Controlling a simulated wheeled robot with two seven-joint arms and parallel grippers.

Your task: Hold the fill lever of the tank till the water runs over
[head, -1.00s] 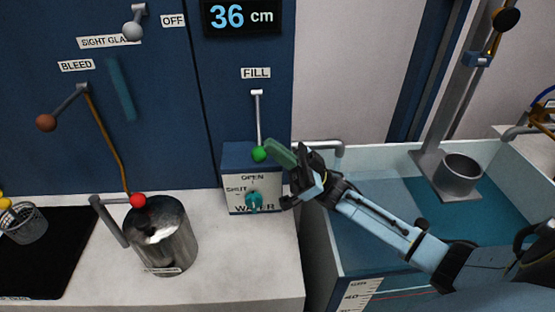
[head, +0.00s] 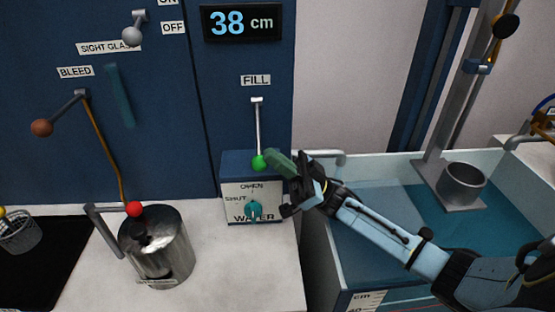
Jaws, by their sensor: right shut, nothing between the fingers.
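The fill lever (head: 258,130) hangs from the blue panel under the FILL label, and its green knob (head: 260,163) is at the low end. My right gripper (head: 277,160) is shut with nothing between its fingers. Its greenish fingertips are at the right side of the green knob and look to touch it. The tank (head: 345,250) at the right holds bluish water (head: 480,225). The display (head: 241,23) reads 38 cm. My left gripper is not in view.
A spout (head: 330,157) is partly behind my right gripper. A metal can (head: 160,255) stands on the counter at the left. A grey cup (head: 461,185) is at the tank.

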